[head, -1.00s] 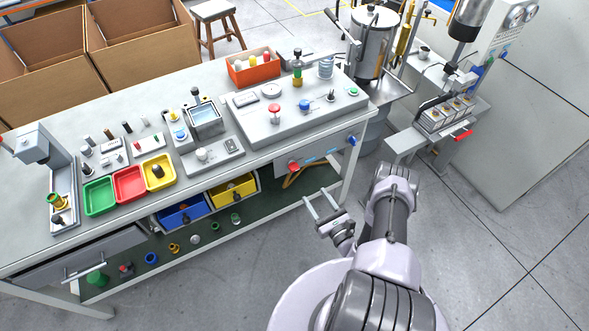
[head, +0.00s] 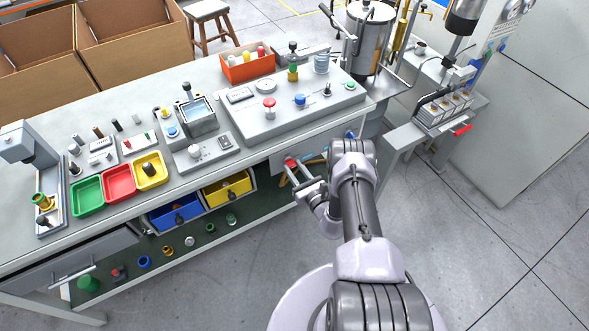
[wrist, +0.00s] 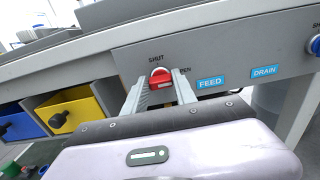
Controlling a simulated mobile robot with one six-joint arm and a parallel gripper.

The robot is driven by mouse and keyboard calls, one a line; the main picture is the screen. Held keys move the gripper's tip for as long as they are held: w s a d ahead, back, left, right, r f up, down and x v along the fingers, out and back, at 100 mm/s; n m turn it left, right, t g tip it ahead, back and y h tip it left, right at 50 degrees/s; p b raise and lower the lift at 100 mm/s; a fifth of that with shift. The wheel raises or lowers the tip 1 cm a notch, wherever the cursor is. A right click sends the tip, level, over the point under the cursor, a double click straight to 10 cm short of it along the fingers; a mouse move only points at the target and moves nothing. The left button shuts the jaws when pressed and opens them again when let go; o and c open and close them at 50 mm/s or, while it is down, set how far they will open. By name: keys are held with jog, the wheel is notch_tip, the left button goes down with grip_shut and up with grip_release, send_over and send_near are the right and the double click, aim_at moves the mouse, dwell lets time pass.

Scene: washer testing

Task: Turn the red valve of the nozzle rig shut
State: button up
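The red valve (wrist: 160,77) is a round knob with a raised grip on the grey front panel of the bench rig. Its grip looks roughly level in the wrist view, with SHUT printed at its upper left and a partly hidden OPEN label at its right. My gripper (wrist: 160,88) has one finger on each side of the knob, and it looks open; contact is not clear. In the head view the red valve (head: 290,163) shows just beyond the fingers of my gripper (head: 301,174).
Blue FEED (wrist: 210,83) and DRAIN (wrist: 264,72) labels sit right of the valve. A blue knob (wrist: 315,45) is farther right. Yellow (head: 228,188) and blue (head: 180,213) drawers are left below the bench top. A bench leg stands at the right.

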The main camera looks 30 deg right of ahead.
grip_shut()
jog(key=n, duration=0.4)
jog(key=shift+a, duration=0.1)
jog(key=n, duration=0.4)
jog(key=shift+a+f, duration=0.1)
jog(key=shift+f+n+p, duration=0.15)
jog(key=shift+n+p, duration=0.8)
jog(key=shift+n, duration=3.95)
